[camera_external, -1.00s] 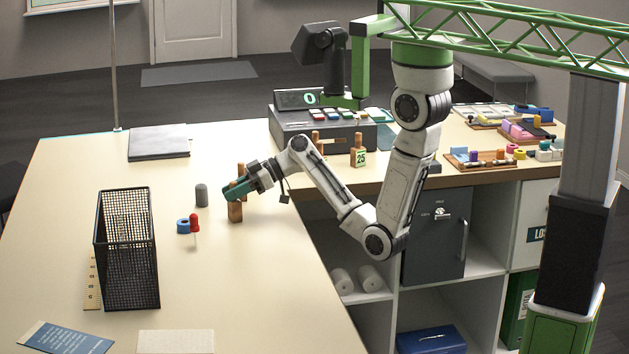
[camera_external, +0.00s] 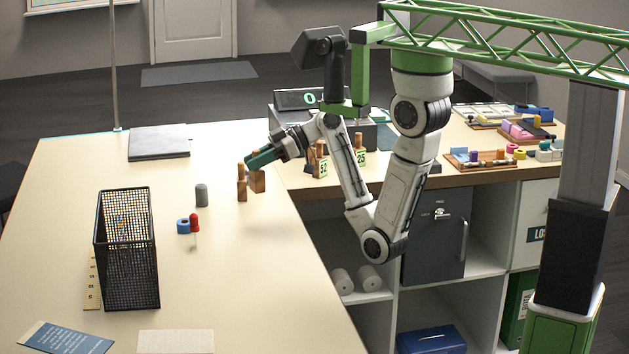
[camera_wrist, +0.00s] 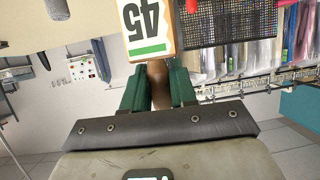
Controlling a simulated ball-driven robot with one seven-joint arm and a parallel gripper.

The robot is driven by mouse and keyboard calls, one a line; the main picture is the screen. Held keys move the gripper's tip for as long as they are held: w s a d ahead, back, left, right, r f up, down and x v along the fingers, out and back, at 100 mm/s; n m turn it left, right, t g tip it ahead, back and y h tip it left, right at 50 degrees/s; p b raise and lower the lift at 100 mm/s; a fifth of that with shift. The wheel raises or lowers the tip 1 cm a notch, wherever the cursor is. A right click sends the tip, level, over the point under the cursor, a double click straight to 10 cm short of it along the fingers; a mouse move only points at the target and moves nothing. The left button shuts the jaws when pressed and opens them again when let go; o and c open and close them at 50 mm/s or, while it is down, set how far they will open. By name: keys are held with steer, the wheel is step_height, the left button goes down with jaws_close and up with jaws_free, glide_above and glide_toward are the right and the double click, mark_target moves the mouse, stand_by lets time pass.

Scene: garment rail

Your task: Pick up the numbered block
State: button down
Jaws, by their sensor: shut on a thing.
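My gripper (camera_external: 258,160) is shut on the handle of a wooden block (camera_external: 258,183) at the table's right part. In the wrist view my gripper (camera_wrist: 159,92) holds this block (camera_wrist: 166,44) by its round brown handle, and its pale face shows 45, upside down, above a green stripe. The block looks lifted slightly off the table; the gap is hard to tell. A second wooden block with a handle (camera_external: 242,192) stands upright just left of it, its number not visible. Two more numbered blocks, one partly behind my arm (camera_external: 323,168) and one marked 25 (camera_external: 360,158), stand near the cash register.
A black mesh basket (camera_external: 130,250) stands at the left front. A grey cylinder (camera_external: 201,196), a blue ring (camera_external: 183,226) and a red peg (camera_external: 195,222) stand between. A dark folder (camera_external: 159,142) lies behind. The cash register (camera_external: 290,125) is behind my arm. The front middle of the table is clear.

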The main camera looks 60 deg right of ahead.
steer(key=shift+s+d+r, duration=0.1)
steer(key=shift+s+r, duration=0.25)
steer(key=shift+s, duration=0.25)
steer(key=shift+s+r, duration=0.3)
steer(key=shift+s, duration=0.25)
steer(key=shift+r+p, duration=0.25)
steer(key=shift+p, duration=0.9)
steer(key=s+p, duration=0.2)
steer(key=p, duration=0.2)
steer(key=s+r+p, duration=0.1)
steer(key=s+p, duration=0.1)
steer(key=p, duration=0.2)
steer(key=shift+d, duration=0.1)
